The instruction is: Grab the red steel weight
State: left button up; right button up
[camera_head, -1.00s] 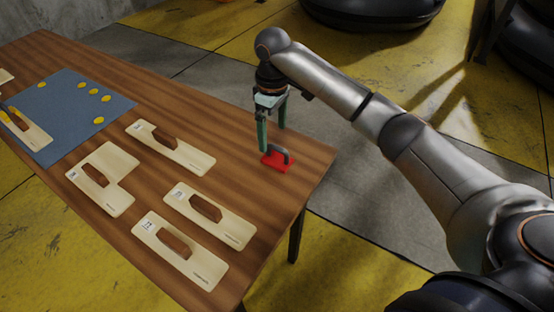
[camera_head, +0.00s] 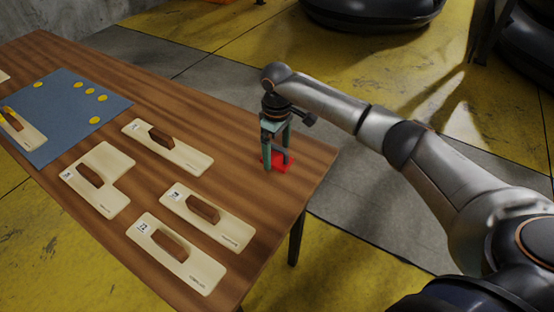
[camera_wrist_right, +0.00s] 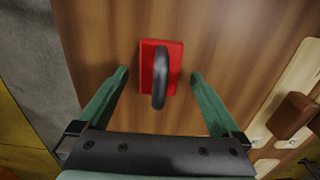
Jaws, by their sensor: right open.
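The red steel weight (camera_head: 285,164) sits on the wooden table near its right end; it is a red block with a dark arched handle. In the right wrist view the weight (camera_wrist_right: 148,58) lies flat, its handle (camera_wrist_right: 161,80) rising toward the camera. My right gripper (camera_head: 278,166) is open and points down over the weight. In the wrist view its green fingers (camera_wrist_right: 160,75) stand on either side of the weight with gaps, not touching it as far as I can see. In the head view the fingers partly hide the weight and handle. My left gripper is not in view.
Several pale boards with brown handles, such as this one (camera_head: 200,230), lie left of the weight. A blue mat (camera_head: 60,120) with yellow discs lies farther left. The wooden table (camera_head: 235,140) is bare around the weight, and its right edge is close by.

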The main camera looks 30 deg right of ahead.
jog(key=shift+f, duration=0.9)
jog(key=shift+c, duration=0.2)
grip_shut()
jog(key=shift+r, duration=0.15)
